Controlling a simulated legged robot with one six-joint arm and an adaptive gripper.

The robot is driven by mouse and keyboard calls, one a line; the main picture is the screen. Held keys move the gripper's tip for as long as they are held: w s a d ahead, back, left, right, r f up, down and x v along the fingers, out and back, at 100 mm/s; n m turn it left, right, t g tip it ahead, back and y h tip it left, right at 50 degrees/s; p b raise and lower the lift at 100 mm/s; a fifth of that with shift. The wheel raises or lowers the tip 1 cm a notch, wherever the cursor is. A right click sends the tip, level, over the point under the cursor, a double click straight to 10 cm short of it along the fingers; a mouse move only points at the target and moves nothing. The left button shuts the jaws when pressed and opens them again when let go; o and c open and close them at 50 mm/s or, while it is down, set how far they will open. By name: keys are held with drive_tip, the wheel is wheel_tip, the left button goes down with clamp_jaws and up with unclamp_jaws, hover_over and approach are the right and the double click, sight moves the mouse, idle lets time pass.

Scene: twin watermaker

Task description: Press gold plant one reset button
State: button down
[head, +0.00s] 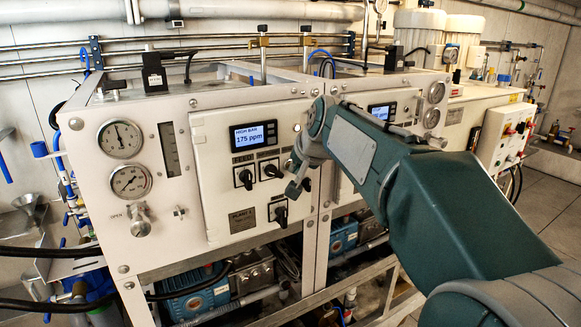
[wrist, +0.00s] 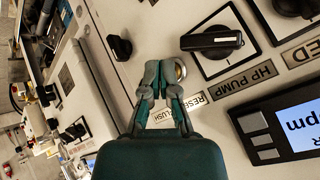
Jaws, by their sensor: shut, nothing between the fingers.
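The plant 1 panel (head: 213,185) is a pale control box on the left unit, with a nameplate (head: 243,220) reading PLANT 1. My gripper (head: 293,190) is shut and empty in front of the panel's right side. In the wrist view my gripper (wrist: 160,68) has its fingertips together beside a round button with a metal rim (wrist: 181,70). The fingers partly cover this button. A RESET label (wrist: 195,102) sits close by, partly hidden by a finger. I cannot tell whether the fingertips touch the button or panel.
Black rotary knobs (head: 245,178) sit on the panel, one beside an HP PUMP label (wrist: 253,80). A lit display (head: 253,135) reads 175 ppm. Gauges (head: 120,139) are at the left. A second unit with its own display (head: 382,111) stands to the right, behind my arm.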

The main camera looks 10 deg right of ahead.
drive_tip(key=shift+w, duration=0.15)
idle(0.5)
drive_tip(key=shift+s+d, duration=0.25)
drive_tip(key=shift+s, duration=0.6)
drive_tip(key=s, duration=0.1)
drive_tip(key=s+d, duration=0.1)
drive_tip(key=s, duration=0.2)
drive_tip(key=shift+s+d, duration=0.25)
drive_tip(key=shift+s, duration=0.15)
